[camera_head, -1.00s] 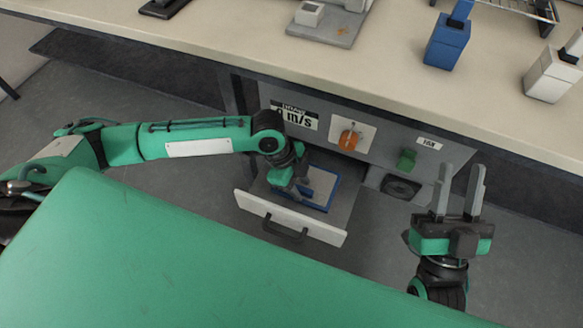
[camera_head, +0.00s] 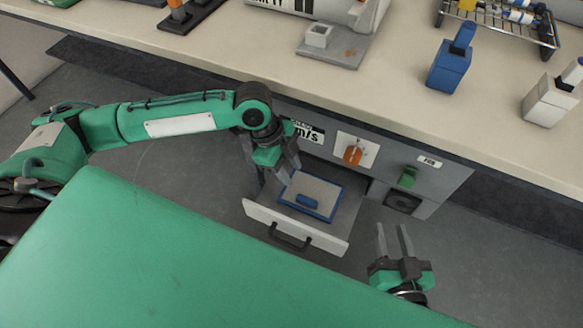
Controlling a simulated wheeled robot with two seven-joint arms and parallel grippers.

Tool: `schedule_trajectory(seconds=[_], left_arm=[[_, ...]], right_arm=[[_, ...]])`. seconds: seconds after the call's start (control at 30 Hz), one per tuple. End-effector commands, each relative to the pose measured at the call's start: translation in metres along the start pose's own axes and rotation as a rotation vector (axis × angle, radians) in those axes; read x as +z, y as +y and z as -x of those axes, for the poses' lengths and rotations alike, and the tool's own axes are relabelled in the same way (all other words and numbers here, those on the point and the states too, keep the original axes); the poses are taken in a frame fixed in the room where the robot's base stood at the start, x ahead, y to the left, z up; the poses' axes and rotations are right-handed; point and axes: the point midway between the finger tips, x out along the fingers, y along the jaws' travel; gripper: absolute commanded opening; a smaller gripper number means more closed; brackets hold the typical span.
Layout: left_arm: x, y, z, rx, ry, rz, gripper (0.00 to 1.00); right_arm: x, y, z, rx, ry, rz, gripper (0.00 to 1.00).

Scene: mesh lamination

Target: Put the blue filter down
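The blue filter (camera_head: 320,191) is a flat panel with a blue frame, a grey face and a blue grip bar. It lies in the pulled-out drawer (camera_head: 298,228) under the bench. My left gripper (camera_head: 274,180) points down at the left side of the drawer, apart from the filter's grip bar. Its fingers are spread with nothing visible between them. My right gripper (camera_head: 392,228) is open and empty, pointing up to the right of the drawer, over the floor.
The cabinet front holds an orange knob (camera_head: 353,155) and a green switch (camera_head: 408,177). The bench top (camera_head: 270,58) carries a blue bottle (camera_head: 449,66), a white bottle (camera_head: 549,96) and a wire rack (camera_head: 500,24). The floor right of the drawer is clear.

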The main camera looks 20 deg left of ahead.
Motion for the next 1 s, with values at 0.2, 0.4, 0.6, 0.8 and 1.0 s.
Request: schedule_trajectory(seconds=[0.2, 0.4, 0.6, 0.8, 1.0], left_arm=[[-0.036, 0.010, -0.029, -0.051, 0.123, 0.025, 0.38], [-0.095, 0.025, -0.059, -0.163, 0.359, 0.121, 0.38], [-0.139, 0.035, -0.066, -0.288, 0.593, 0.274, 0.38], [-0.155, 0.041, -0.057, -0.431, 0.792, 0.466, 0.38], [-0.143, 0.048, -0.042, -0.600, 0.934, 0.672, 0.38]], right_arm=[[0.003, -0.001, 0.001, -0.001, -0.013, -0.002, 0.36], [0.003, -0.001, 0.001, -0.001, -0.011, -0.002, 0.36], [0.003, -0.001, 0.001, 0.000, -0.011, -0.002, 0.36], [0.003, -0.001, 0.001, 0.000, -0.011, -0.002, 0.36], [0.002, -0.001, 0.001, 0.000, -0.010, -0.002, 0.36]])
